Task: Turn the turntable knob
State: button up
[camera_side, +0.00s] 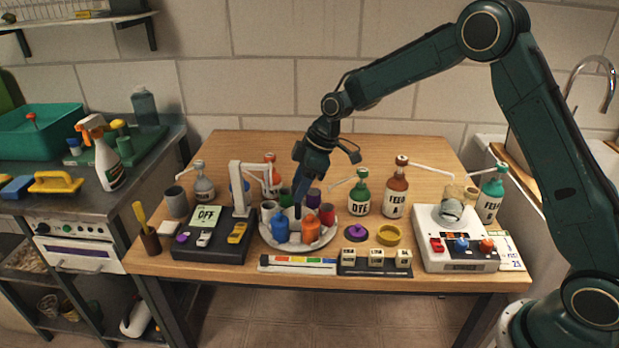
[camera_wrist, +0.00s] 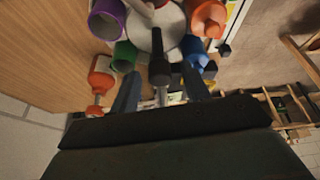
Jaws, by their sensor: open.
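The turntable (camera_side: 296,248) is a round white plate in the middle of the wooden table, with several cups and small bottles around its rim. Its dark knob (camera_wrist: 159,68) stands at the centre and shows in the wrist view; in the side view it is mostly lost behind my gripper and the bottles. My gripper (camera_side: 298,206) points down over the turntable's centre. In the wrist view my open gripper (camera_wrist: 160,92) has one grey finger on each side of the knob. I cannot tell whether either finger touches it.
A blue bottle (camera_side: 280,230) and an orange bottle (camera_side: 310,232) stand at the plate's front. A black device with a white arm (camera_side: 240,190) is close on the left. Pump bottles, such as the green one (camera_side: 359,197), stand right. The table's back is clear.

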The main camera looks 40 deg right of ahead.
jog(key=c, duration=1)
jog(key=shift+m, duration=0.4)
jog(key=m, duration=0.1)
jog(key=m+t+h, duration=0.1)
jog(key=m, duration=0.1)
jog(key=m+h, duration=0.1)
jog(key=m, duration=0.1)
jog(key=shift+s+a+t, duration=0.1)
jog(key=shift+a+t, duration=0.15)
jog(key=shift+t, duration=0.05)
jog(key=m+h, duration=0.2)
jog(key=m, duration=0.4)
jog(key=shift+a, duration=0.1)
jog(key=o, duration=1)
